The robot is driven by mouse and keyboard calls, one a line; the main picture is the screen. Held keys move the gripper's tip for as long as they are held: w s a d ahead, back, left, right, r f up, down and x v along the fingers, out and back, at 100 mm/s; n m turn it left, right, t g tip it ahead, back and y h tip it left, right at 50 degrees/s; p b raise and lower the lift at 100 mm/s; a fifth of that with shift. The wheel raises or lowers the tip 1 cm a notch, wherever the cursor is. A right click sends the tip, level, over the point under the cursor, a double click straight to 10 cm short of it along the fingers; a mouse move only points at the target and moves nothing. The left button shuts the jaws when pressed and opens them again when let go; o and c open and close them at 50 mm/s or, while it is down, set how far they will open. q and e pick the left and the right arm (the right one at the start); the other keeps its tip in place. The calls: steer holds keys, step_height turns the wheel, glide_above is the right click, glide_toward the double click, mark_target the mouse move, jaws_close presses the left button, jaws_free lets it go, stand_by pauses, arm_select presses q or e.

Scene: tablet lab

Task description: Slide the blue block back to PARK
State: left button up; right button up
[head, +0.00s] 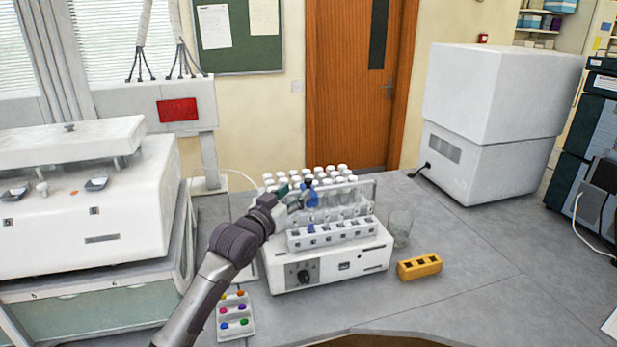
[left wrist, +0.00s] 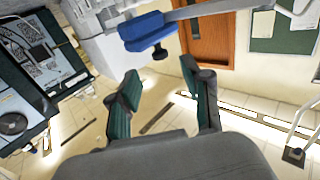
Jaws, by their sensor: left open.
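The blue block (head: 312,199) is at the white bench device (head: 325,270), among the clear tubes of its rack. In the left wrist view the blue block (left wrist: 143,31) sits on a grey rail (left wrist: 215,8), with a dark knob below it. My left gripper (head: 294,194) is just left of the block in the head view, partly covering the device. In the left wrist view my left gripper (left wrist: 160,82) is open, its green-padded fingers apart and empty; the block lies beyond the fingertips. I cannot make out a PARK mark. My right gripper is not in view.
A glass beaker (head: 400,229) and a yellow holder (head: 419,267) stand right of the device. A tray of coloured pieces (head: 236,320) lies in front. A large white machine (head: 80,200) fills the left; a white box unit (head: 495,120) stands back right. The right bench is mostly clear.

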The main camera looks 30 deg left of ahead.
mark_target(306, 182)
arm_select(q)
steer(key=w, duration=0.2)
steer(key=w+p, duration=0.1)
steer(key=w, duration=0.3)
steer(key=shift+w+a+p, duration=0.2)
steer(key=shift+a+p, duration=0.1)
steer(key=shift+p, duration=0.05)
steer(key=shift+w+f, duration=0.1)
steer(key=shift+w, duration=0.6)
steer(key=shift+c, duration=0.4)
jaws_close()
